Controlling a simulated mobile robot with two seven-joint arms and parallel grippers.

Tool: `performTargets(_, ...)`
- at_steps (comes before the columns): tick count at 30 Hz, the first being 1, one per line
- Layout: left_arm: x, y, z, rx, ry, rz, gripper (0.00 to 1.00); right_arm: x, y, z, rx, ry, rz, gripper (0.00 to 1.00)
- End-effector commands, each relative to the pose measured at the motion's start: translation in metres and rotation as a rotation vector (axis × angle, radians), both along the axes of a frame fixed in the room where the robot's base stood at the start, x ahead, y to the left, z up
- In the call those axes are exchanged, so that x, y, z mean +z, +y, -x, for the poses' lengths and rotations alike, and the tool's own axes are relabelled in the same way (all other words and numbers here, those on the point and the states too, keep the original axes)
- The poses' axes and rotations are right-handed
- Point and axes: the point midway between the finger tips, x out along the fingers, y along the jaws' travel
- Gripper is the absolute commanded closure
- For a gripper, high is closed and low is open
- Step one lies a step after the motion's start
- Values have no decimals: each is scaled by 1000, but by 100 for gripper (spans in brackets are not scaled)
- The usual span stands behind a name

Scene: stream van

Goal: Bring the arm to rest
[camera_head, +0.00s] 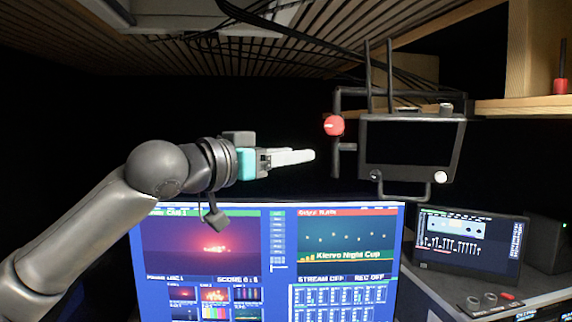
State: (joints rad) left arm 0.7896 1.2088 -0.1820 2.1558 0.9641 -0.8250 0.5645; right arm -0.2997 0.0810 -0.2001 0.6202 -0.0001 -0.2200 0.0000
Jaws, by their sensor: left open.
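My left arm comes in from the left, and its left gripper (290,158) points to the right, level, above the top edge of the large monitor (275,258). Its pale fingers are seen side-on, with nothing visible between them. The fingertips end a little short of a red knob (333,125) on a dark frame, with a gap between them. My right gripper is not in view.
A dark screen in a frame (411,150) hangs at the right on black rods. A smaller monitor (467,240) stands on the desk at the right, with a small knob panel (491,302) in front. A wooden shelf (525,105) juts in at upper right. Cables run overhead.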

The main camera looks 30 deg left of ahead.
Motion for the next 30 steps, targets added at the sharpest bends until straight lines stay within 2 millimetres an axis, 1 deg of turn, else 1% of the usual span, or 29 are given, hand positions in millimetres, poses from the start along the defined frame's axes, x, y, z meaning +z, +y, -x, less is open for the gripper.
performTargets(6, 0, 2, 7, -1, 1, 0, 51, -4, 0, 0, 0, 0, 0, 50)
performTargets(20, 0, 1, 7, -1, 1, -1, 51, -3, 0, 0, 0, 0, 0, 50)
performTargets(22, -5, 0, 5, -2, 9, -4, 51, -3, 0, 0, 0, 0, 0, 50)
performTargets(23, -11, -1, 4, -3, 17, -7, 51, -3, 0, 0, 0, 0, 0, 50)
performTargets(26, -45, -10, -4, -7, 71, -29, 51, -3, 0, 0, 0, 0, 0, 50)
performTargets(29, -100, -23, -11, -10, 154, -67, 51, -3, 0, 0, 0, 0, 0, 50)
performTargets(30, -125, -29, -11, -11, 192, -84, 51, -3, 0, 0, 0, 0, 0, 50)
